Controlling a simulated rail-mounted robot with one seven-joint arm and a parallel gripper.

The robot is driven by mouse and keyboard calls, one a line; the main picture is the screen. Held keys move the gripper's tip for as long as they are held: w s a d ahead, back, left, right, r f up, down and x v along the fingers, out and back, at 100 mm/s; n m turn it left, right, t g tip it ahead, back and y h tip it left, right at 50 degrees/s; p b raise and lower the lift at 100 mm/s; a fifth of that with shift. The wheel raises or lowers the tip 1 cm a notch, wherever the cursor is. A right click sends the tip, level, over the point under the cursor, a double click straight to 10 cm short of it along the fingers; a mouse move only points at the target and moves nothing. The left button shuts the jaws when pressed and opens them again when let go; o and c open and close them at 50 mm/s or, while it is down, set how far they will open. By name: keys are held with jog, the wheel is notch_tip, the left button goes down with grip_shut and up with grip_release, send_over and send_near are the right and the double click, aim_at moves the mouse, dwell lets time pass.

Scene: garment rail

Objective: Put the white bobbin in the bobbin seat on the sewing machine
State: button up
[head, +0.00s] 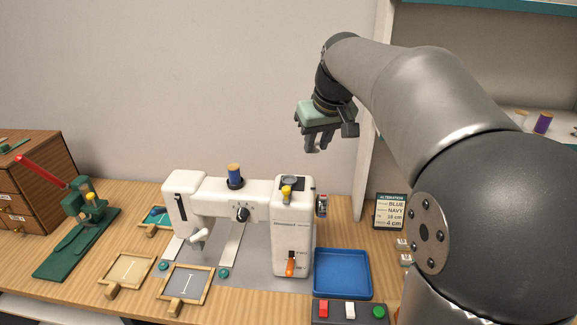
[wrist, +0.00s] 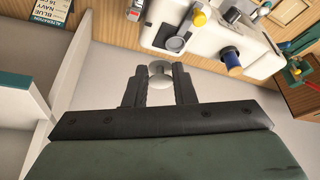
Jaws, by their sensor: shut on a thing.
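My gripper (wrist: 160,75) is shut on the white bobbin (wrist: 160,69), which shows between the fingertips in the wrist view. In the head view my gripper (head: 313,146) is raised above and a little right of the white sewing machine (head: 293,236); the bobbin is too small to make out there. On the machine's right-hand top is a grey plate with a dark round recess, which looks like the bobbin seat (head: 292,181); it also shows in the wrist view (wrist: 176,43). The bobbin is apart from the machine.
A yellow knob (head: 286,191) stands beside the seat, and a blue thread spool (head: 234,174) stands on the machine's arm. A blue tray (head: 343,272) and a button box (head: 349,312) lie at front right. A white shelf post (head: 374,120) rises right of my gripper.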

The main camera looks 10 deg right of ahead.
jog(key=w+a+f, duration=0.1)
jog(key=w+f, duration=0.1)
jog(key=w+a+f+p, duration=0.1)
jog(key=w+f, duration=0.1)
jog(key=w+a+f, duration=0.2)
jog(key=f, duration=0.1)
jog(key=shift+w+p, duration=0.35)
notch_tip(320, 180, down, 3)
jog(key=shift+w+r, duration=0.15)
jog(key=shift+r, duration=0.05)
jog(key=shift+f, duration=0.4)
jog(key=shift+f+b, duration=0.45)
jog(key=shift+f, duration=0.15)
jog(key=o, duration=0.9)
jog(key=shift+o, duration=0.2)
jog(key=shift+r, duration=0.1)
